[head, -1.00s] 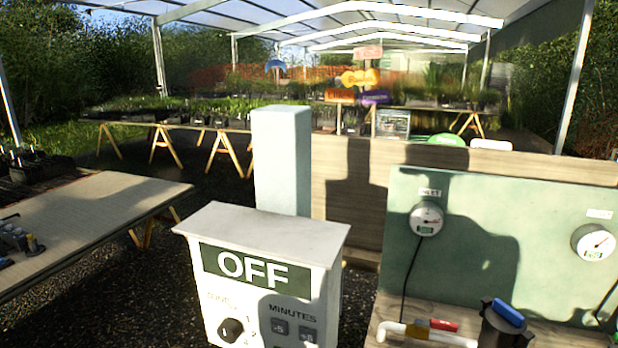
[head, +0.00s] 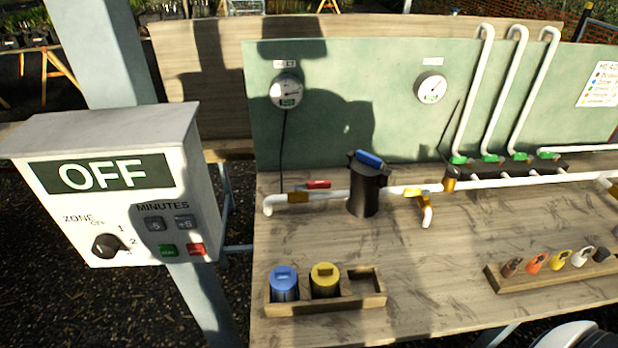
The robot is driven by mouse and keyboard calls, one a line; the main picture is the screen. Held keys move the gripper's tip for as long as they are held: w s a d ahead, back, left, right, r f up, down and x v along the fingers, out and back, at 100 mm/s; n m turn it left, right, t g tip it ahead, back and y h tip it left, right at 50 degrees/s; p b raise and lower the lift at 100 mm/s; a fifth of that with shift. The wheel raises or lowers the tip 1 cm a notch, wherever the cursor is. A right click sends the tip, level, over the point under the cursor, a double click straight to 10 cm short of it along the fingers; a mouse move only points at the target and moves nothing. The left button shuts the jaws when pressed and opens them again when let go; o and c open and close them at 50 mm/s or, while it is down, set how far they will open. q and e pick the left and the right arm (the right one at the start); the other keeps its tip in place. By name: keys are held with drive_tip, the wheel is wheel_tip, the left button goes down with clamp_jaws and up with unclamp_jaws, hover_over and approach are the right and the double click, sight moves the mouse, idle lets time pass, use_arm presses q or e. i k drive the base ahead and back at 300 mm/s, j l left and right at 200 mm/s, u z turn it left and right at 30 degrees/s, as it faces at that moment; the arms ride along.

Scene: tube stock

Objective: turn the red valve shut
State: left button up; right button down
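The red valve (head: 318,184) is a small red lever on the white pipe at the left of the wooden bench. It sits just right of a brass-coloured fitting (head: 298,197) and left of a black filter with a blue top (head: 368,185). The red lever looks to lie roughly along the pipe. A round gauge (head: 287,92) hangs on the green board above it. Neither gripper can be made out in the head view.
A control box reading OFF (head: 110,190) stands left of the bench. A wooden holder (head: 345,303) with a blue and a yellow canister is at the front. A padlock rack (head: 540,278) lies at the right. A yellow-handled valve (head: 416,192) is on the pipe. The bench middle is clear.

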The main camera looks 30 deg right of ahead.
sight(317, 184)
drive_tip(key=k+l, duration=0.15)
drive_tip(key=k, duration=0.2)
drive_tip(key=k+l+z, duration=0.1)
drive_tip(key=k, duration=0.25)
drive_tip(key=k+l, duration=0.3)
drive_tip(key=k+z, duration=0.05)
drive_tip(key=k, duration=0.05)
